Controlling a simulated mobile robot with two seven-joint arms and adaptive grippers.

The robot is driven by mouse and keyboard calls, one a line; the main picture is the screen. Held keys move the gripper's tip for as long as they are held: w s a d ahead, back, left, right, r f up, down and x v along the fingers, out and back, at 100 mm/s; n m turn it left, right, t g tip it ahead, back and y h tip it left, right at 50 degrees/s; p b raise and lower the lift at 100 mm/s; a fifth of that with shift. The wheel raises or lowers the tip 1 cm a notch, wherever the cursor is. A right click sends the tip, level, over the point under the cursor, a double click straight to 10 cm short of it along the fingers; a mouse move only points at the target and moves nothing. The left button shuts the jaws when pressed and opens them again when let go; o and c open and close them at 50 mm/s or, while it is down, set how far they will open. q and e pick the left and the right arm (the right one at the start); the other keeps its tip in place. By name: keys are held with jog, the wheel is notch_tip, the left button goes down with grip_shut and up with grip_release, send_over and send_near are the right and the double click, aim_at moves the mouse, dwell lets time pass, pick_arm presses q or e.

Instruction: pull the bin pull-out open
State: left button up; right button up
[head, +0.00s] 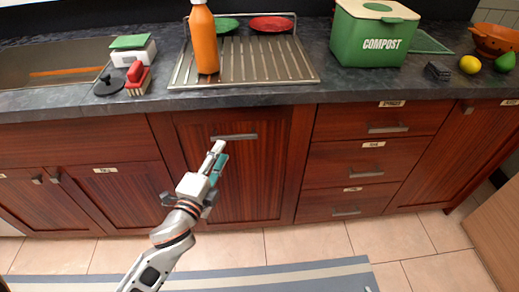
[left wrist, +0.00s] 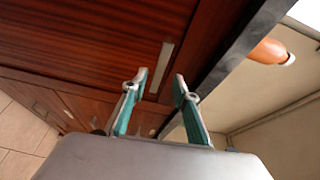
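The bin pull-out (head: 265,180) is a reddish wood front below the dish rack, flush with the cabinets beside it. Its horizontal metal handle (head: 240,136) is near its top edge. In the left wrist view the handle (left wrist: 161,65) shows just beyond and between the fingertips. My left gripper (head: 218,152) is just below the left part of the handle in the head view. In the left wrist view its fingers (left wrist: 160,78) are apart with nothing held between them. Whether they touch the handle I cannot tell. My right gripper is not in view.
A dark countertop (head: 285,98) overhangs the fronts. It carries an orange bottle (head: 204,40), a dish rack (head: 245,68) and a green compost box (head: 372,35). Drawers (head: 365,152) are on the right. The tiled floor (head: 235,250) in front is clear, with a striped rug (head: 290,280).

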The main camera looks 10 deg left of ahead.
aim_at(234, 138)
pick_arm(q)
jog(key=shift+m, duration=0.4)
jog(key=shift+w+d+b, duration=0.1)
jog(key=shift+w+d, duration=0.25)
jog(key=shift+w, duration=1)
jog(key=shift+w+d+b, duration=0.15)
jog(key=shift+w+d, duration=0.2)
jog(key=shift+w, duration=1.05)
jog(key=shift+w+d+b, duration=0.1)
jog(key=shift+w+d, duration=0.25)
jog(key=shift+w, duration=1)
grip_shut()
